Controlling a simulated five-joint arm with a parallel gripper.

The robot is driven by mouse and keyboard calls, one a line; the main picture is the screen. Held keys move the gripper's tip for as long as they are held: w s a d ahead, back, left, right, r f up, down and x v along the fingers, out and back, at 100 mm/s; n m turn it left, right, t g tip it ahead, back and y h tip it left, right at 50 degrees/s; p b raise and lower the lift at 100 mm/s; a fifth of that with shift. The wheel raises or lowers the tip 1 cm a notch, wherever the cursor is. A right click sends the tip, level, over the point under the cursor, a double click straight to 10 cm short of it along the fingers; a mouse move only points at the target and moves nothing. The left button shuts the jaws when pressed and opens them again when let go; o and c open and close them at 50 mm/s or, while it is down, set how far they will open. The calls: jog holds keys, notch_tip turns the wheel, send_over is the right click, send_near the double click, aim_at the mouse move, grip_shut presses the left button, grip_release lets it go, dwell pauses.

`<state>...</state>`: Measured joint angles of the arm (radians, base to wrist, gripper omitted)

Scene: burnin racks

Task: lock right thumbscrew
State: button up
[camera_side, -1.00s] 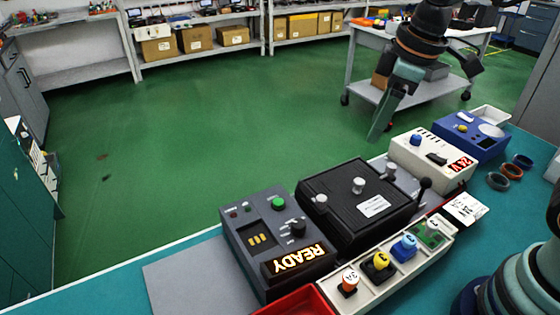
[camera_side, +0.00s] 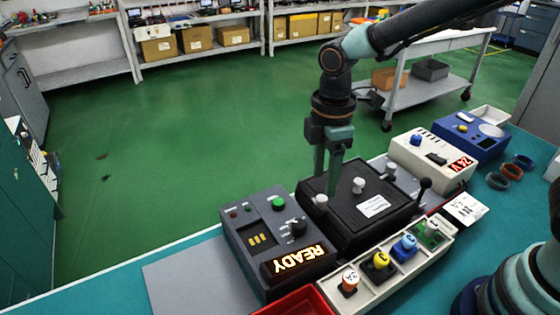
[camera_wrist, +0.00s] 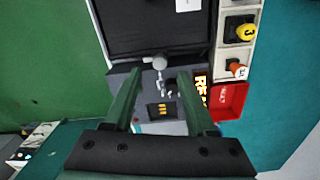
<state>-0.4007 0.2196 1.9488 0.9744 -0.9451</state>
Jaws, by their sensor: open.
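The black lidded box (camera_side: 345,222) has a pale thumbscrew (camera_side: 320,202) at its end beside the grey control box. A second pale knob (camera_side: 358,186) stands on its lid, and another pale knob (camera_side: 390,169) is at the far end. My gripper (camera_side: 327,190) points down just above and behind the near-end thumbscrew. In the wrist view my gripper (camera_wrist: 162,76) is open, with nothing between its fingers at their tips. The thumbscrew (camera_wrist: 160,62) appears between and just beyond the fingertips; contact cannot be told.
The grey control box (camera_side: 240,240) with a lit READY display (camera_side: 298,262) adjoins the black box. A white tray (camera_side: 385,280) of several coloured pieces lies in front, beside a red bin (camera_side: 300,302). A cream 24 V unit (camera_side: 430,165) and a blue unit (camera_side: 475,140) stand to the right.

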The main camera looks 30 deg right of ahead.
aim_at(322, 198)
jog(key=shift+f, duration=2.4)
grip_shut()
